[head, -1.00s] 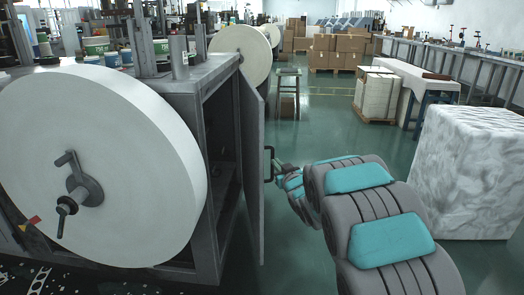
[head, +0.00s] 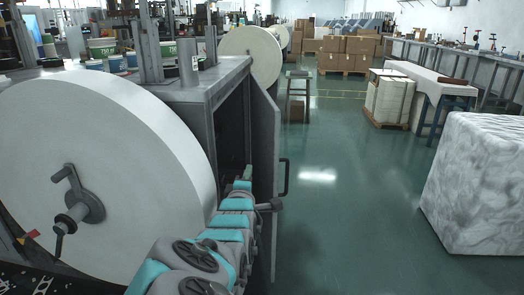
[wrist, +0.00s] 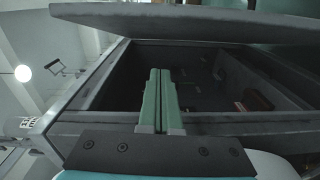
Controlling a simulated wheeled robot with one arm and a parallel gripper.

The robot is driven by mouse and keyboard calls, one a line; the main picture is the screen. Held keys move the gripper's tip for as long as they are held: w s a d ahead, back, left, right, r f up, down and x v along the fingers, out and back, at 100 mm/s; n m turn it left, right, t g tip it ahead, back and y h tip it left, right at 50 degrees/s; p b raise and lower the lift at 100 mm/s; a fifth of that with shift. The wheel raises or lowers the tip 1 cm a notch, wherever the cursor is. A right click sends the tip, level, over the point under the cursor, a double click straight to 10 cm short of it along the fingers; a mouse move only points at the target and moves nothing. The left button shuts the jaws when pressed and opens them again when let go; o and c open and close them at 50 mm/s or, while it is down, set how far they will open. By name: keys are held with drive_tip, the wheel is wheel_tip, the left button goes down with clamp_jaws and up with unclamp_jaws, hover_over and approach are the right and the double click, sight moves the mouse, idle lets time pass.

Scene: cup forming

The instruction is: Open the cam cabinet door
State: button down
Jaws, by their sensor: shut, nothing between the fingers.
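The grey cam cabinet door (head: 265,165) stands partly open, swung out from the cabinet (head: 205,90). Its dark handle (head: 284,178) is on the door's outer side, with nothing holding it. My gripper (head: 247,173) is on the inner side of the door, at the dark opening. In the wrist view my gripper (wrist: 159,72) shows its two green fingers shut together and empty, pointing into the cabinet opening (wrist: 210,75). The door (wrist: 190,20) spans the top of that view. Whether my arm touches the door's inner face I cannot tell.
A large white paper roll (head: 110,170) stands against the cabinet's front left. A wrapped white block (head: 480,185) is at the right. A small stool (head: 298,90) and stacked boxes (head: 347,52) are farther back. The green floor right of the door is clear.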

drive_tip(key=w+d+p, duration=0.1)
drive_tip(key=w+d, duration=0.2)
drive_tip(key=w, duration=0.7)
drive_tip(key=shift+w+d+r+n, duration=0.25)
drive_tip(key=shift+r+n, duration=0.05)
drive_tip(key=shift+d, duration=0.1)
idle(0.4)
